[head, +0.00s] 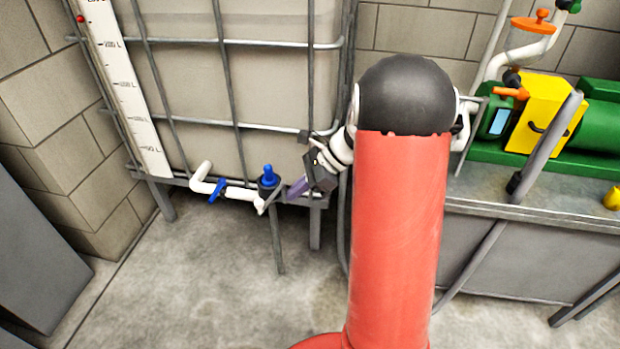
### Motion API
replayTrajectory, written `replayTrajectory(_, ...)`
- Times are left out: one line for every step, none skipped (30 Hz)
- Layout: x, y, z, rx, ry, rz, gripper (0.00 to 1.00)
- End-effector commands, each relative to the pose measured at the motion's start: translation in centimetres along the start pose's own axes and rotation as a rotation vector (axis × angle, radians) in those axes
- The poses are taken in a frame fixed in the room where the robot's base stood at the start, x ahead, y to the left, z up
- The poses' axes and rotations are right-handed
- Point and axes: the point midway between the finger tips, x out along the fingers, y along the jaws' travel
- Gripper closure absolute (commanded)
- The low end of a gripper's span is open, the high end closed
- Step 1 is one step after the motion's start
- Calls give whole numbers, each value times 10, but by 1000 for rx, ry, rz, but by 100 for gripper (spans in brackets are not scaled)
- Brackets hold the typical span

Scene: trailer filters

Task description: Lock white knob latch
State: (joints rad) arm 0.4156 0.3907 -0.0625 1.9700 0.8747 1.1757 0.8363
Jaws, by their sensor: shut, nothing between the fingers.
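My gripper (297,188) is near the lower right of the caged tank, its purple-grey fingers pointing down and left. The fingers look closed and empty. Just left of them is a dark fitting (268,187) with a blue top (268,173). A small white end piece (260,204) sits below it, at the end of the white pipe (201,178). I cannot tell whether the fingertips touch the fitting. I cannot make out a white knob latch for certain; the parts here are small and partly hidden by my arm.
A blue valve handle (217,190) is on the pipe. The caged tank (187,85) stands on a grey metal frame. A green pump (600,115) with a yellow housing (545,112) is on a bench at right. The concrete floor (200,285) in front is clear.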

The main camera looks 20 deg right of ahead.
Motion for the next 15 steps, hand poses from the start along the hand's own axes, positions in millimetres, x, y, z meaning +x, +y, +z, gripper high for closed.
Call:
replayTrajectory(12,1,-1,1,0,4,100)
replayTrajectory(17,1,-1,2,0,3,100)
replayTrajectory(21,0,6,-2,0,2,100)
replayTrajectory(24,0,10,-3,0,2,100)
replayTrajectory(27,0,13,-3,0,2,100)
replayTrajectory(31,1,17,-2,0,2,100)
replayTrajectory(33,0,19,-1,0,2,100)
replayTrajectory(36,0,21,-1,1,1,100)
replayTrajectory(38,0,23,0,0,0,100)
replayTrajectory(39,0,25,0,0,0,100)
replayTrajectory(40,0,26,0,0,0,100)
replayTrajectory(41,0,27,0,0,0,100)
replayTrajectory(42,0,28,0,0,0,100)
replayTrajectory(42,0,28,0,0,0,100)
replayTrajectory(43,0,28,0,0,0,100)
